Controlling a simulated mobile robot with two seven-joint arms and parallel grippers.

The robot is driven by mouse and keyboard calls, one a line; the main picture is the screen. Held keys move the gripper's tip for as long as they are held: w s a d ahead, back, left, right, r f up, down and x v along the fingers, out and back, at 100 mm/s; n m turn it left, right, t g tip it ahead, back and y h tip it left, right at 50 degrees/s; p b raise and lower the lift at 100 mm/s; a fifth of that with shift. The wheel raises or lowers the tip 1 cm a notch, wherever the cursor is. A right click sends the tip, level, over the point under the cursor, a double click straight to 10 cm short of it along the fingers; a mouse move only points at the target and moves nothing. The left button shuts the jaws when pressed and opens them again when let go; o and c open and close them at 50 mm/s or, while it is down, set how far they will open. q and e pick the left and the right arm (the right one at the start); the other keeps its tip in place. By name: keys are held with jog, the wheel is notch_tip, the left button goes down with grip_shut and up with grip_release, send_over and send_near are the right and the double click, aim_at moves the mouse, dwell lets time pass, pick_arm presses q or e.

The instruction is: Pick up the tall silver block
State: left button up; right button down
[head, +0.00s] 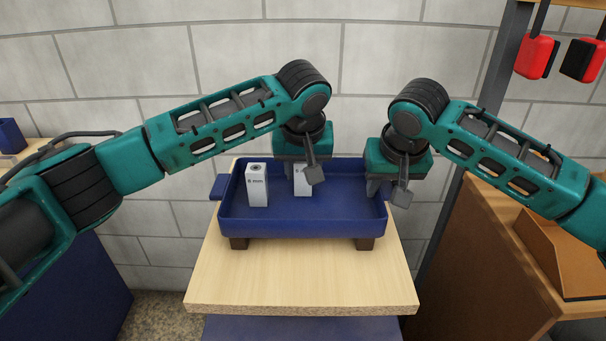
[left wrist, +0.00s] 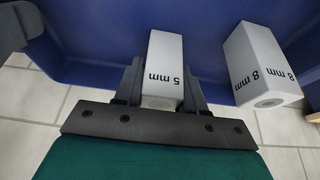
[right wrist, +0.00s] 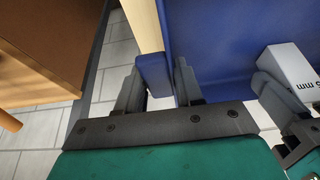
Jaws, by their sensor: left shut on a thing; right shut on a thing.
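Two pale silver-grey blocks are in the blue tray (head: 300,227) in the head view. One block (head: 257,185) stands upright and free at the left; it reads "8 mm" in the left wrist view (left wrist: 255,55). The other block (head: 302,182), marked "5 mm" in the left wrist view (left wrist: 165,58), is between the fingers of my left gripper (left wrist: 161,88), which is shut on it. In the head view my left gripper (head: 302,164) hides its top. My right gripper (head: 376,188) is shut on the tray's right handle (right wrist: 153,75), outside the tray wall.
The tray rests on dark brown supports (head: 364,243) on a pale wooden table (head: 300,280). Its left handle (head: 219,187) is free. A brown cabinet (head: 475,260) stands close at the right. A block wall (head: 180,60) is behind. The table's front is clear.

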pick_arm(q)
notch_tip(320, 180, up, 10)
jog(key=shift+r, duration=0.1)
pick_arm(e)
jog(key=c, duration=0.6)
grip_release()
jog(key=shift+c, duration=0.2)
